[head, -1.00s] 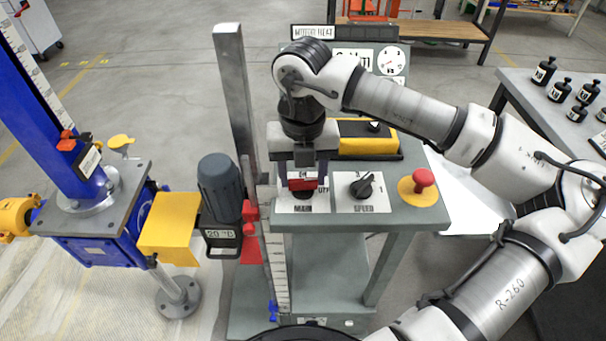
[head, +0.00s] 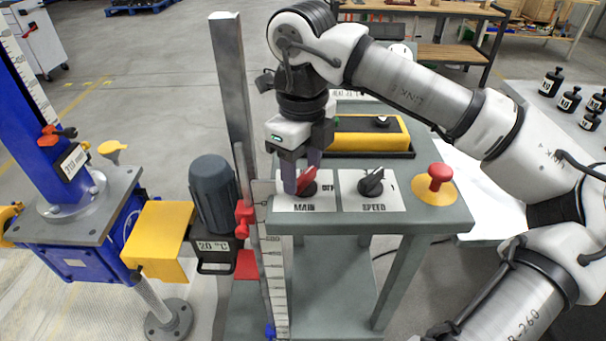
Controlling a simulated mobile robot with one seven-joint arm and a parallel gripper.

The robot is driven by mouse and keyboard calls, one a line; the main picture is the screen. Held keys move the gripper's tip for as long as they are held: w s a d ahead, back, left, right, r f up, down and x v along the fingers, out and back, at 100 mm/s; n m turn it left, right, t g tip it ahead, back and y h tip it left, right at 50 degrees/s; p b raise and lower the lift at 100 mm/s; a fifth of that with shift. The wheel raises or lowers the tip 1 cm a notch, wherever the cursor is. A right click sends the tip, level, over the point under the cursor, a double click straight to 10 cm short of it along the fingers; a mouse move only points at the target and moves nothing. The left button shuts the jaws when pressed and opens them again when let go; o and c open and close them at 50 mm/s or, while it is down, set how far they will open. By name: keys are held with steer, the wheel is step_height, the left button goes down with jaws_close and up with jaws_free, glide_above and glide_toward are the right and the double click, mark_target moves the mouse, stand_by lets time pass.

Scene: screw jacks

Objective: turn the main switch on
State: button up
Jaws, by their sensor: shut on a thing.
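The main switch (head: 308,182) is a red rotary handle on a white plate marked MAIN (head: 304,206), at the left of the grey console top. My gripper (head: 305,180) comes down from above and is shut on the red handle. The handle stands at a slant, with its upper end toward the right, near the letters OFF. The fingers and gripper body hide part of the handle and the left and upper part of the plate, so the other marking cannot be read.
To the right are the black SPEED knob (head: 371,182) and a red mushroom button (head: 439,178) on a yellow base. A yellow box (head: 370,137) lies behind. A steel post (head: 235,110) and a grey motor (head: 213,192) stand close at the left.

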mark_target(302, 175)
steer(key=n+b, duration=0.1)
steer(key=n, duration=0.2)
steer(key=shift+n, duration=0.4)
steer(key=shift+s+n+b, duration=0.1)
steer(key=shift+n+b, duration=0.55)
steer(key=shift+n, duration=0.95)
steer(key=shift+r, duration=0.1)
steer(key=o, duration=1)
step_height(302, 175, up, 14)
steer(key=shift+f+p, duration=0.15)
steer(key=shift+p, duration=0.3)
